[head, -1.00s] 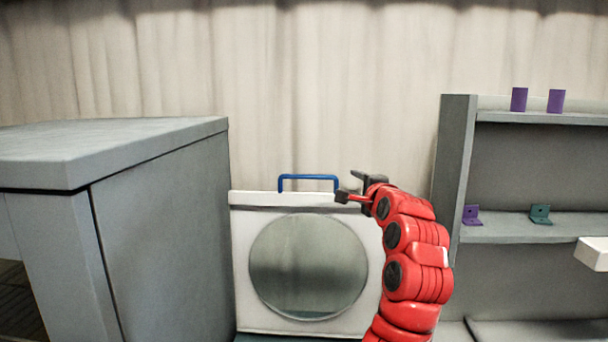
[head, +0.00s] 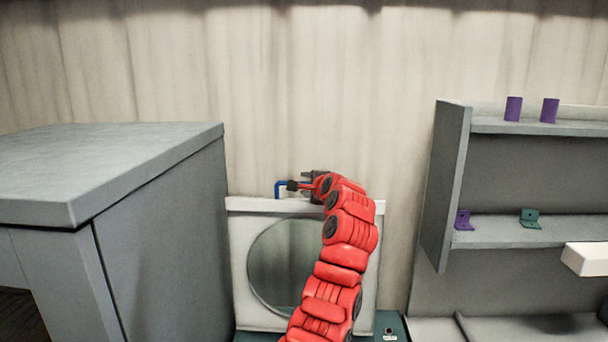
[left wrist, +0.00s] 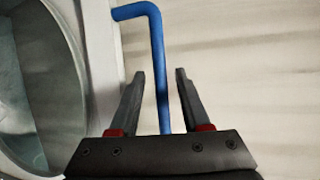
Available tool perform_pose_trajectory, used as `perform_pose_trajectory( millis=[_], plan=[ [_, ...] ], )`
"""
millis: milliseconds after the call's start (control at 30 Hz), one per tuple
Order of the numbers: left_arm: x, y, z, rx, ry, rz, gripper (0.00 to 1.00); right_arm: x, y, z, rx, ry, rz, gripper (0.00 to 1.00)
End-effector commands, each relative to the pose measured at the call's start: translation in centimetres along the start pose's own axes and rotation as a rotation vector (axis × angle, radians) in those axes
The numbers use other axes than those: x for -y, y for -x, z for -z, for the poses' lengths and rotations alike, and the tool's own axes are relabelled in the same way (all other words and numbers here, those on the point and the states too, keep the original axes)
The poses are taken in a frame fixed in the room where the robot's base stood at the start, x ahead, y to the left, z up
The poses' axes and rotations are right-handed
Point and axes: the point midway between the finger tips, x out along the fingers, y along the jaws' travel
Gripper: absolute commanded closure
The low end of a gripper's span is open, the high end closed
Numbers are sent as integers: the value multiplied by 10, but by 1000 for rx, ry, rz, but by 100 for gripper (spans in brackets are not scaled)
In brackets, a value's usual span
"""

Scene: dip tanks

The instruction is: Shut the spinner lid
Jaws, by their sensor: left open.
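The spinner lid (head: 238,262) is a white panel with a round grey window, standing upright in the head view. A blue bar handle (head: 278,188) rises from its top edge. My left gripper (head: 300,186) is at this handle, and its arm covers the lid's right part and most of the handle. In the left wrist view the handle (left wrist: 158,70) runs between the two open fingers (left wrist: 162,95), with a gap on each side. My right gripper is not in view.
A grey cabinet (head: 165,215) stands close on the left. A grey shelf unit (head: 447,180) on the right holds purple and teal parts. A white block (head: 588,258) juts in at the right edge. A teal surface with a small button (head: 389,331) shows below the lid.

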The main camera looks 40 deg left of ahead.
Motion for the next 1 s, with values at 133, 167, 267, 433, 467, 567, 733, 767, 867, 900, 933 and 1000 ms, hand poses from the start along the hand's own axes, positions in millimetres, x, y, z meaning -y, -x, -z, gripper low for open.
perform_pose_trajectory(
  millis=[133,167,267,433,467,567,733,767,867,900,933,1000],
  plan=[
    [4,-15,1,-1,-1,3,53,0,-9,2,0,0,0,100],
    [3,-17,1,-1,0,3,53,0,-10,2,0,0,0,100],
    [1,-22,1,-1,-1,1,53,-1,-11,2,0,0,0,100],
    [0,-24,1,-2,0,2,53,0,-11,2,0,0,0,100],
    [0,-24,1,-2,0,2,53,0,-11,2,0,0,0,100],
    [0,-24,1,-2,0,3,53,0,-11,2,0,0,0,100],
    [0,-24,1,-2,0,3,82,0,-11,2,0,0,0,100],
    [0,-24,1,-2,0,3,87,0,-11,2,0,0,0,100],
    [0,-24,1,-2,0,3,100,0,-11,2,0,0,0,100],
    [0,-24,1,-2,0,2,100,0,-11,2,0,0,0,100],
    [0,-24,1,-2,0,3,100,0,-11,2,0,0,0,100],
    [0,-24,1,-2,0,2,100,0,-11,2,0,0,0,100]
  ],
)
